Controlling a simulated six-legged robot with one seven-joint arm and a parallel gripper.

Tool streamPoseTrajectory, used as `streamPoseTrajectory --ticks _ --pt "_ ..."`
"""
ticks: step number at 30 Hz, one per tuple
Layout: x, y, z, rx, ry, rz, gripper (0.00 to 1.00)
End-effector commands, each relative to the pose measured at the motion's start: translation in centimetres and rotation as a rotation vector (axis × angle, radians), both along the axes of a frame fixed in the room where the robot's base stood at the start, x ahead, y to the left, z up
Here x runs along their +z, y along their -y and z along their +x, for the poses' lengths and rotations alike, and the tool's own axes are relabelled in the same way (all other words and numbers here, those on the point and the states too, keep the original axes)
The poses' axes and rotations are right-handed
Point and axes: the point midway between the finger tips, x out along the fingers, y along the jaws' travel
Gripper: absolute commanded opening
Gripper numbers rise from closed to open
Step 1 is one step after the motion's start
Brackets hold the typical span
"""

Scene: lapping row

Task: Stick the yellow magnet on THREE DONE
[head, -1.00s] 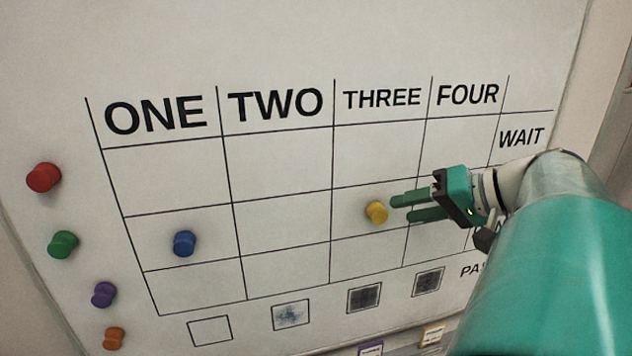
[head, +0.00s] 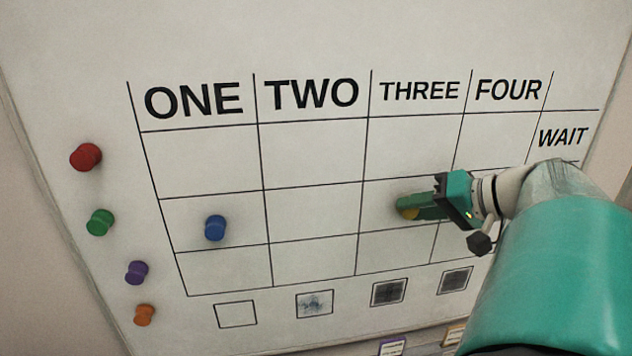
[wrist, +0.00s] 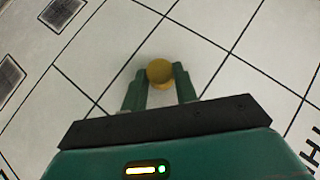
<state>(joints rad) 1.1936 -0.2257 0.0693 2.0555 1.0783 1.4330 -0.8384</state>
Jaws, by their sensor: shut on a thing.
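The yellow magnet (head: 407,212) is at the board in the THREE column, middle row. It is mostly hidden by the fingers in the head view. My gripper (head: 405,203) is shut on it, reaching in from the right. In the wrist view the magnet (wrist: 160,71) sits between the two green fingertips (wrist: 159,80). Whether it touches the board is hard to tell. The THREE heading (head: 419,91) tops its column. The WAIT label (head: 562,136) marks the top row; my arm hides the row labels below it.
The blue magnet (head: 215,228) is in the ONE column, middle row. Red (head: 86,157), green (head: 100,222), purple (head: 137,272) and orange (head: 144,314) magnets are left of the grid on the whiteboard (head: 330,40). The TWO column is empty. Small squares (head: 314,304) line the bottom.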

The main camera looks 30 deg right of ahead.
Motion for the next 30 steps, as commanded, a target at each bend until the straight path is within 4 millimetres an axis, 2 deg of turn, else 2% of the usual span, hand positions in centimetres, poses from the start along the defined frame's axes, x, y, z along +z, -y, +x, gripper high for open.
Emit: streamPoseTrajectory --ticks 30 --pt "0.0 -0.7 -2.6 0.001 0.000 -0.001 0.07"
